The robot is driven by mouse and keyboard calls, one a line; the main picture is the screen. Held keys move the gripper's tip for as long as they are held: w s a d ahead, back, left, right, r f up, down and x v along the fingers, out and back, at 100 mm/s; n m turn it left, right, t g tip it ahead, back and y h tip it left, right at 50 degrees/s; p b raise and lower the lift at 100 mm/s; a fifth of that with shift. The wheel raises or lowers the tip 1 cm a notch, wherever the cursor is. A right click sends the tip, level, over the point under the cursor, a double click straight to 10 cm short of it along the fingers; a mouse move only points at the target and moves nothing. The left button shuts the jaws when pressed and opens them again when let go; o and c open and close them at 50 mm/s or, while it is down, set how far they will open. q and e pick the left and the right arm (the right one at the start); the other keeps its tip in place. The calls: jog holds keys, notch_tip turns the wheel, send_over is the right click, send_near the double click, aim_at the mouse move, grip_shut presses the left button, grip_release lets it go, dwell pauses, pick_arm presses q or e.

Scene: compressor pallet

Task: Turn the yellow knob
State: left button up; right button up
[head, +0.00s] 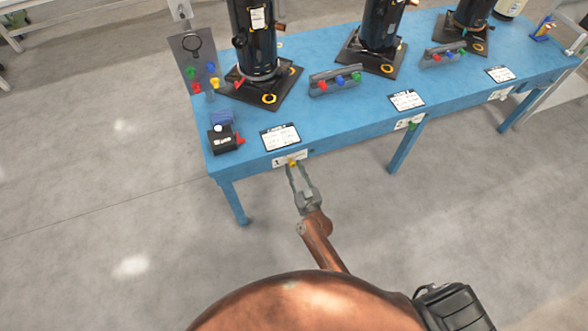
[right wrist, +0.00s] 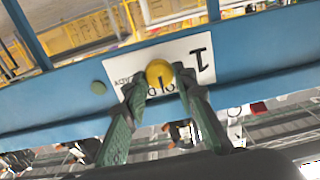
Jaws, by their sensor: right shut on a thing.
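The yellow knob (head: 292,163) sits on a white label plate (head: 279,160) marked 1 on the front edge of the blue table (head: 340,125). In the right wrist view the round yellow knob (right wrist: 159,73) shows in front of its plate (right wrist: 200,52), which appears upside down. My right gripper (head: 294,168) reaches up to the table edge from below. In the right wrist view its two green-grey fingers (right wrist: 161,86) are shut on the knob, one on each side. The fingertips cover part of the plate's markings. My left gripper is not in view.
Black compressors (head: 258,40) stand on the table on dark base plates. A small panel with coloured buttons (head: 335,80), a black box with a red part (head: 224,139) and a printed card (head: 281,137) lie near. The grey floor in front is clear.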

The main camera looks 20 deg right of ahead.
jog(key=m, duration=0.4)
jog(key=shift+p, duration=0.4)
jog(key=m, duration=0.5)
jog(key=shift+d+f, duration=0.1)
jog(key=shift+f, duration=0.05)
jog(key=m, duration=0.4)
jog(key=shift+m, duration=0.3)
jog(key=shift+f+m+b, duration=0.15)
jog(key=shift+m+b, duration=0.2)
jog(key=shift+m, duration=1.85)
jog(key=o, duration=1.2)
jog(key=shift+c, duration=0.2)
